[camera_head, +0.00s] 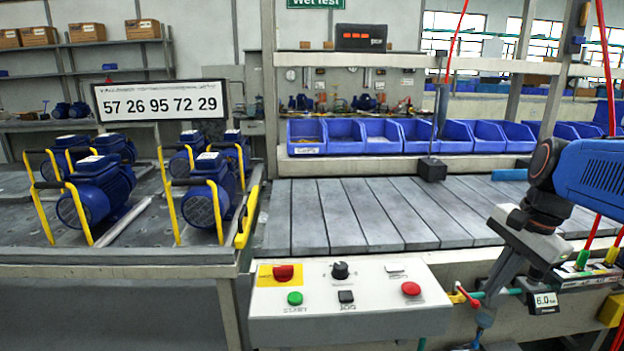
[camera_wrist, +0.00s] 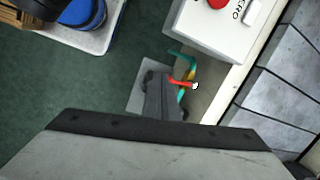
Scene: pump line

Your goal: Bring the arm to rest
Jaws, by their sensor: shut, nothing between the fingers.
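My gripper (camera_head: 485,320) hangs down at the lower right in the head view, below my blue arm link. It is to the right of the white control box (camera_head: 348,297) and in front of the bench edge. In the wrist view my gripper (camera_wrist: 160,88) shows as dark grey fingers below the wide grey wrist part. The fingers are shut with nothing between them.
The slatted conveyor (camera_head: 350,215) is bare in the middle. Blue pumps (camera_head: 95,192) with yellow frames stand on the left bench. A post with a dark base (camera_head: 431,169) stands behind the conveyor. Blue bins (camera_head: 343,136) line the back shelf. Green floor (camera_wrist: 75,85) lies below my gripper.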

